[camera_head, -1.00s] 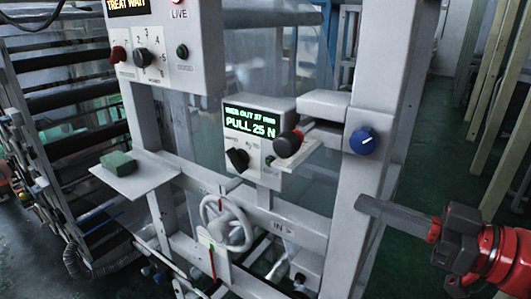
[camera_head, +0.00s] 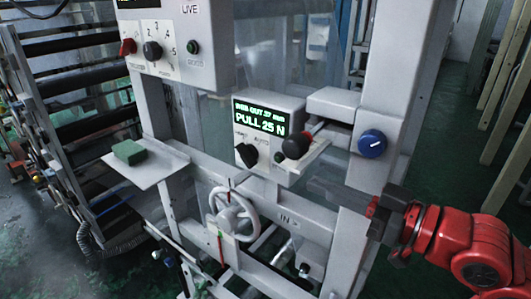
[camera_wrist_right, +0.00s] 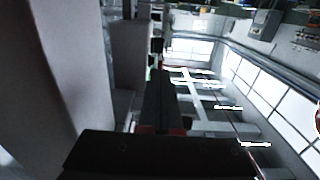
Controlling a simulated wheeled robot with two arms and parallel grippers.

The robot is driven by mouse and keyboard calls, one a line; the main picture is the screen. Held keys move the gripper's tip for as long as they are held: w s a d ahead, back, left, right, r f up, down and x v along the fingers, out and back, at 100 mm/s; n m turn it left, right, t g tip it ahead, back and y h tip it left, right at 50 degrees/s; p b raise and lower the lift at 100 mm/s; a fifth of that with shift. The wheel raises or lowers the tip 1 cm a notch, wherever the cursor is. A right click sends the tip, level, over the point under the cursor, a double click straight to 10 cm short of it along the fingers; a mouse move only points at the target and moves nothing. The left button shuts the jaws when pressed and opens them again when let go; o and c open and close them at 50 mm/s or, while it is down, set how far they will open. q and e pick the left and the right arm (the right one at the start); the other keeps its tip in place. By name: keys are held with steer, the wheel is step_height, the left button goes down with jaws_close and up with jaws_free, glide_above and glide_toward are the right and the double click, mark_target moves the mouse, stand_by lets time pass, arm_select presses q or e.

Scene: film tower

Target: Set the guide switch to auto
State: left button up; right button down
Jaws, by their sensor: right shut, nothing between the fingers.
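The guide box (camera_head: 268,108) has a green display reading "WEB OUT 37 mm" and "PULL 25 N". The black guide switch (camera_head: 247,154) is at the lower left of its face. Small labels stand above the switch, too small to read surely, and I cannot tell which one the switch points to. My right gripper (camera_head: 318,187) is shut and empty. Its fingers point left, to the right of and below the switch, clearly apart from it. The shut fingers also show as a dark bar in the right wrist view (camera_wrist_right: 160,95). My left gripper is out of view.
A black ball knob (camera_head: 295,146) on a bracket stands between the switch and my right gripper. A blue knob (camera_head: 372,143) is on the right post. A handwheel (camera_head: 231,216) is below. A green block (camera_head: 129,152) lies on a shelf (camera_head: 150,174) at left.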

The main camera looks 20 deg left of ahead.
mark_target(248, 156)
steer(key=p+x, duration=0.4)
steer(key=x, duration=0.7)
steer(key=shift+w+a, duration=0.2)
steer(key=shift+a, duration=0.15)
steer(key=shift+f, duration=0.1)
